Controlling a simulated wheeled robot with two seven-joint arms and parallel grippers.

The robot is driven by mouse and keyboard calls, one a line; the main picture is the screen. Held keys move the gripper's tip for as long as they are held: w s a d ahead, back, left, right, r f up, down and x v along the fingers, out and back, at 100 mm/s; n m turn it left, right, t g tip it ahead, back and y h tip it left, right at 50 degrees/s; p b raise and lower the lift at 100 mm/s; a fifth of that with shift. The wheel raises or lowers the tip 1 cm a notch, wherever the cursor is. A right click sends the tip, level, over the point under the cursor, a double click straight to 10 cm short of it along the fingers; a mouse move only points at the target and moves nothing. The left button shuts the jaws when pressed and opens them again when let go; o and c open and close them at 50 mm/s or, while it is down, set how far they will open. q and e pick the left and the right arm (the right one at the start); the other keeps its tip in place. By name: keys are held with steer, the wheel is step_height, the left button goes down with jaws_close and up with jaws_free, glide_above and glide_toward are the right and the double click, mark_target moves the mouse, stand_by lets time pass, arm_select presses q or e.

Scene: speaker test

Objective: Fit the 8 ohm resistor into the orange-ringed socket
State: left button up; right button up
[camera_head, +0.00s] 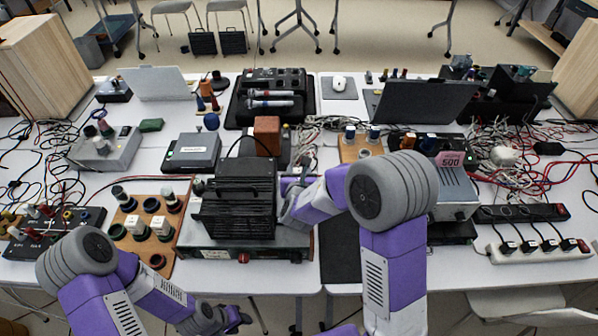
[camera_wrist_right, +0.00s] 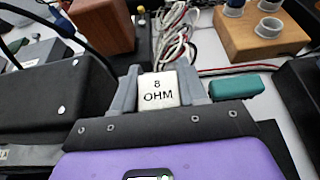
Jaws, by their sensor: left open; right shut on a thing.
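The 8 ohm resistor, a white block marked "8 OHM" (camera_wrist_right: 158,91), is upright between the grey fingers of my right gripper (camera_wrist_right: 160,88) in the right wrist view. In the head view this gripper (camera_head: 301,170) is right of the black finned unit; the resistor is too small to make out there. A brown socket board (camera_head: 183,237) at the left holds several round sockets, some with white blocks or dark pegs in them. I cannot tell surely which ring is orange. My left gripper (camera_head: 232,319) is open and empty in front of the table's near edge.
The black finned unit (camera_head: 235,205) stands between my right gripper and the socket board. A brown box (camera_head: 267,136) and a wooden block with pegs (camera_head: 350,157) are behind my right gripper. A green block (camera_wrist_right: 236,86) is close right of it. Cables cover both sides.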

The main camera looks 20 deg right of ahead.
steer(key=shift+f, duration=0.2)
steer(key=o, duration=1.1)
steer(key=shift+r, duration=0.1)
steer(key=shift+r, duration=0.1)
steer(key=shift+r+p, duration=0.2)
steer(key=shift+p, duration=0.15)
steer(key=p+v, duration=0.2)
steer(key=v, duration=1)
